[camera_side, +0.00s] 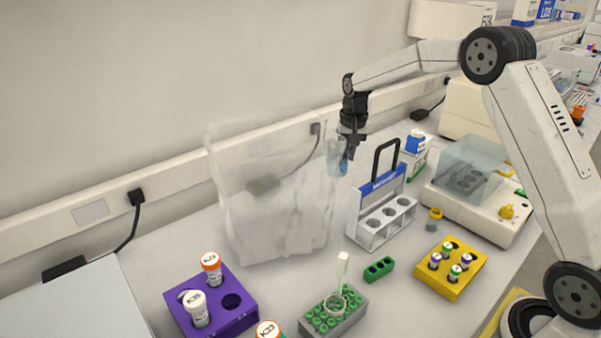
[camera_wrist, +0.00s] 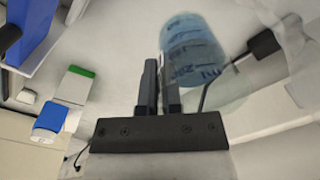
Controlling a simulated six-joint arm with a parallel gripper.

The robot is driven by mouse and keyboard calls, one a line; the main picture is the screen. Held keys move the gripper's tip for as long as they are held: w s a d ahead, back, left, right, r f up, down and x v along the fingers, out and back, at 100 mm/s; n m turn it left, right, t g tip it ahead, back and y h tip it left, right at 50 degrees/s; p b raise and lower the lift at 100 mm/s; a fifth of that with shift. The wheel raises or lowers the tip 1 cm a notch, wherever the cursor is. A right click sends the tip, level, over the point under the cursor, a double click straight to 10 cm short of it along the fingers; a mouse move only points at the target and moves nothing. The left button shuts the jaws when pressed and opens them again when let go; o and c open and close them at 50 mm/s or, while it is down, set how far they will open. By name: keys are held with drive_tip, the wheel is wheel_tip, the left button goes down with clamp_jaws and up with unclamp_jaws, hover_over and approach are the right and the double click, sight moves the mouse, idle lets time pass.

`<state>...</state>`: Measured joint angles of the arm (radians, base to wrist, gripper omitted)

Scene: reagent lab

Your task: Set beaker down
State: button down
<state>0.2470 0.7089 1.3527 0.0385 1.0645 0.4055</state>
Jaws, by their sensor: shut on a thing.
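My gripper (camera_side: 346,149) is shut on the beaker (camera_side: 337,160), a clear vessel with blue liquid. It is held in the air at the right edge of the clear bag, left of the blue and white rack. In the wrist view the beaker (camera_wrist: 192,52) is beside the fingertips of my gripper (camera_wrist: 160,65), with dark markings and a blue tint. I cannot tell from the side view how far above the table its bottom is.
A translucent bag (camera_side: 270,200) stands by the wall. A rack with a black handle (camera_side: 383,212) is right of the beaker. A purple block (camera_side: 215,310), a grey tube rack (camera_side: 334,310), a green holder (camera_side: 379,268) and a yellow block (camera_side: 452,268) lie in front.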

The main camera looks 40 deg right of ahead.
drive_tip(key=shift+f, duration=5.15)
drive_tip(key=shift+f, duration=0.1)
drive_tip(key=c, duration=0.8)
unclamp_jaws()
drive_tip(key=shift+f, duration=0.1)
wheel_tip(320, 180, up, 12)
drive_tip(key=shift+s+d+r, duration=0.15)
drive_tip(key=shift+d+r, duration=0.05)
